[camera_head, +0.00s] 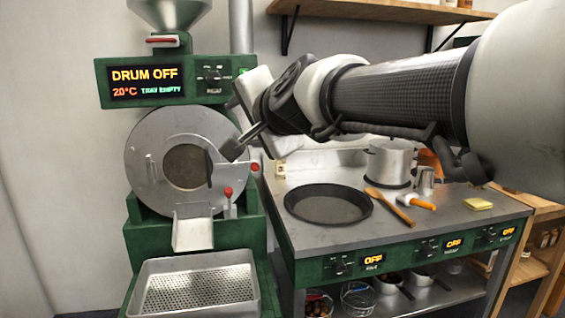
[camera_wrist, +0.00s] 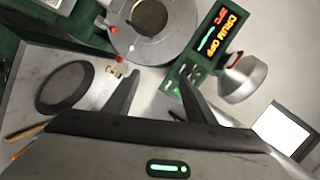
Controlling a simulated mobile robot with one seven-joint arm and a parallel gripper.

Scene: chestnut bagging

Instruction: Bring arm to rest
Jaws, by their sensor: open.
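My arm reaches in from the right in the head view. My gripper (camera_wrist: 157,92) is at its left end, in front of the right side of the green roaster (camera_head: 205,262). In the wrist view its two fingers stand apart with nothing between them. The roaster's round drum front (camera_head: 140,140) shows behind it, and the display (camera_head: 145,82) reads "DRUM OFF", "20°C" and "TRAY EMPTY". In the head view the gripper's fingertips are partly unclear against the drum.
A perforated tray (camera_head: 200,290) sits empty below the drum chute (camera_head: 192,233). On the counter (camera_head: 300,242) to the right are a dark pan (camera_head: 328,204), a pot (camera_head: 389,162), a wooden spoon (camera_head: 395,208) and a yellow sponge (camera_head: 478,204). A wooden shelf (camera_head: 390,10) hangs above.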

